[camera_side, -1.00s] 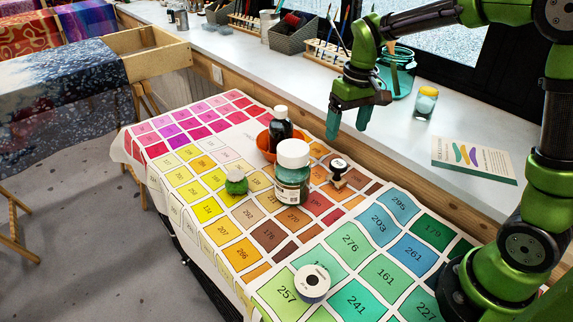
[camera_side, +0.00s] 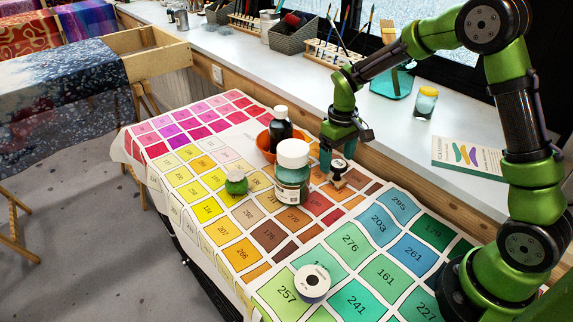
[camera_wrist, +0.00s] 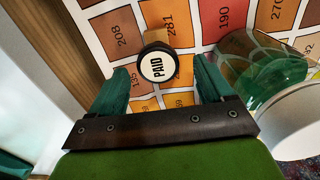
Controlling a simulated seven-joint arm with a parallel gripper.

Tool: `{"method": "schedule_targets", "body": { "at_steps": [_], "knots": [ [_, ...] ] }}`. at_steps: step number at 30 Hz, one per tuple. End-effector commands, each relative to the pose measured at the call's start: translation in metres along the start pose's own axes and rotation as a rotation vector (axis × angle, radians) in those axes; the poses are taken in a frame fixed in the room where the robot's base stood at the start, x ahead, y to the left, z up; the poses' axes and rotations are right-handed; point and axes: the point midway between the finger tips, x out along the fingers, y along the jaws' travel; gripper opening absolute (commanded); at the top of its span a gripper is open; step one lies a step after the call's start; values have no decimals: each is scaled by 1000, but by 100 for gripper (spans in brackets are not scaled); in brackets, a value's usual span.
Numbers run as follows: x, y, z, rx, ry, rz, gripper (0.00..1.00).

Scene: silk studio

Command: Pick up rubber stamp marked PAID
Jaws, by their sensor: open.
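The rubber stamp marked PAID (camera_wrist: 158,66) shows its round white top label with dark lettering between my fingers in the wrist view. In the side view the stamp (camera_side: 338,167) stands on the color-chart cloth, with a black knob and a wooden base. My gripper (camera_wrist: 163,88) is open, one teal finger on each side of the stamp's top in the picture. In the side view my gripper (camera_side: 337,155) points down at the stamp and partly overlaps it. I cannot tell whether the fingers touch it.
A white-lidded jar (camera_side: 292,175) stands close left of the stamp; its glass also shows in the wrist view (camera_wrist: 250,70). An orange bowl with a dark bottle (camera_side: 280,130), a green-topped item (camera_side: 236,183) and a tape roll (camera_side: 312,284) are on the cloth. The windowsill (camera_side: 440,125) runs behind.

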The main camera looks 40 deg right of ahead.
Motion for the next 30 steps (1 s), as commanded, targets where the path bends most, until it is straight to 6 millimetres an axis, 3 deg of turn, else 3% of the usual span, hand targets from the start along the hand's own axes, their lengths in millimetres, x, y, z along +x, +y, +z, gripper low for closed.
{"method": "schedule_targets", "body": {
  "at_steps": [12, 20, 30],
  "knots": [
    [50, 1, 6, 1, -2, -1, 80],
    [53, 1, 6, 1, 0, -1, 80],
    [52, 1, 6, 1, 0, 0, 31]
  ]
}}
